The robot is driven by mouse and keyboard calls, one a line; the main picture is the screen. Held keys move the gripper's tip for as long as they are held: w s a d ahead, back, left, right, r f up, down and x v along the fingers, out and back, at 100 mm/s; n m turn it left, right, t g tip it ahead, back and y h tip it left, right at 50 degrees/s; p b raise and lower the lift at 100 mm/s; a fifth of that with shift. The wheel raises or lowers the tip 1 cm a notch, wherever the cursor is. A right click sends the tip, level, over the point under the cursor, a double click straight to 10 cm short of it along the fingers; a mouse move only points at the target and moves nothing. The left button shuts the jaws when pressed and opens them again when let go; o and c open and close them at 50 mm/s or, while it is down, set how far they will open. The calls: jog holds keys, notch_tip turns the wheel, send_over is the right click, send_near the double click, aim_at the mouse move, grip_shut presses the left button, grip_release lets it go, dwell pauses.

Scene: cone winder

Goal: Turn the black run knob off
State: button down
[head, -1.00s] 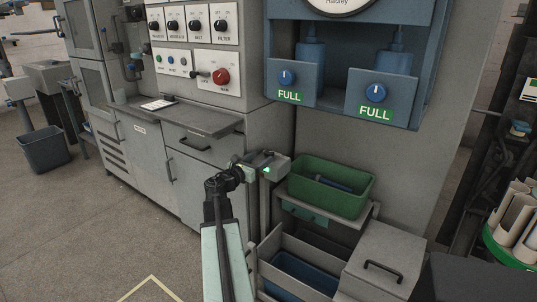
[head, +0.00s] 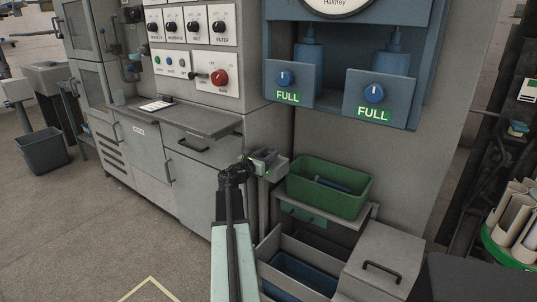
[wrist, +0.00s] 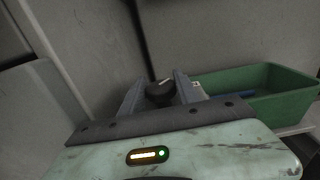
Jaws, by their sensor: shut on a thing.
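The black run knob (wrist: 160,96) sits between the two fingers of my gripper (wrist: 160,93) in the wrist view. My gripper is shut on it, with a finger on each side. A short pale pointer mark on the knob slants up to the right. In the head view my gripper (head: 266,160) is beside the green bin, in front of the grey machine side. The knob cannot be made out there, and my gripper and wrist cover that spot.
A green bin (head: 304,203) with a blue item stands just right of my gripper; it also shows in the wrist view (wrist: 271,108). A grey panel (head: 212,67) with a red knob and small buttons is up left. Blue dispensers (head: 371,101) hang above right.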

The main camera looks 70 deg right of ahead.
jog(key=shift+s+a+n+t, duration=0.1)
jog(key=shift+n+t, duration=0.2)
jog(key=shift+t, duration=0.2)
jog(key=n+t, duration=0.2)
jog(key=t, duration=0.2)
jog(key=shift+n+h, duration=0.3)
jog(key=shift+n, duration=0.1)
jog(key=n+t+y, duration=0.1)
jog(key=n+t, duration=0.1)
jog(key=t, duration=0.2)
jog(key=n+t+y, duration=0.1)
jog(key=n+t, duration=0.2)
jog(key=t, duration=0.1)
jog(key=c, duration=0.9)
grip_release()
jog(key=v, duration=0.7)
jog(key=shift+s+a, duration=0.2)
jog(key=shift+a, duration=0.05)
